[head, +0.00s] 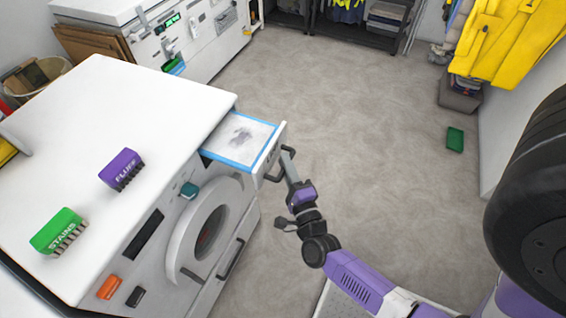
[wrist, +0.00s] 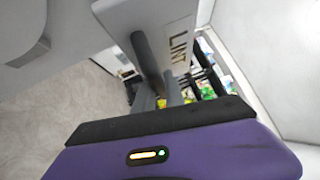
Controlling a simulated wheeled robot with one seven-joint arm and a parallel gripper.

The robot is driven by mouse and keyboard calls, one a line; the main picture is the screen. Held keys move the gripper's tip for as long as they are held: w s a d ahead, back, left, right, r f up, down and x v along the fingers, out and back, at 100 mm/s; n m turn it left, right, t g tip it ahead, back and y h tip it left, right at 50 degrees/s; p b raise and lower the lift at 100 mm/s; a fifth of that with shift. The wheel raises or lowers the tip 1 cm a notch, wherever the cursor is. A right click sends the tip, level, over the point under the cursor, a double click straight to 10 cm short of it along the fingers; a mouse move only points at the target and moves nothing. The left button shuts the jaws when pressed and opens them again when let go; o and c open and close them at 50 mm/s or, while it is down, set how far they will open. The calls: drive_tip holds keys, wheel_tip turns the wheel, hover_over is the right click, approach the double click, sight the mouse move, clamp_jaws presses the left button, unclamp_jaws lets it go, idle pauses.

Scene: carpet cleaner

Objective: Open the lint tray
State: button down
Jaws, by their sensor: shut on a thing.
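The lint tray (head: 240,138) is a white drawer with a blue rim, pulled out from the upper right of the white machine's front. Grey lint lies on its inner surface. Its front panel carries a dark bar handle (head: 284,163). My gripper (head: 287,160) is at that handle and shut on it. In the wrist view the dark handle (wrist: 148,62) runs down towards my gripper, beside the panel marked LINT (wrist: 178,42). The fingertips are partly hidden there.
A purple brush (head: 121,169) and a green brush (head: 59,232) lie on the machine's top (head: 100,120). The round door (head: 205,230) is below the tray. Open carpet (head: 350,110) lies to the right, with a small green object (head: 455,139) on it.

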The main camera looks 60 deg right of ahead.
drive_tip(key=c, duration=1.4)
unclamp_jaws()
drive_tip(key=b+v, duration=0.1)
drive_tip(key=v, duration=0.7)
drive_tip(key=shift+b, duration=0.3)
drive_tip(key=s+a+r+n+y, duration=0.5)
drive_tip(key=a+n, duration=0.3)
drive_tip(key=n, duration=0.6)
drive_tip(key=s+a+r+n+y, duration=0.5)
drive_tip(key=a+r+n+y, duration=0.3)
drive_tip(key=n, duration=0.6)
drive_tip(key=shift+s+a+t+y, duration=0.3)
drive_tip(key=shift+a+t, duration=0.1)
drive_tip(key=shift+a, duration=0.45)
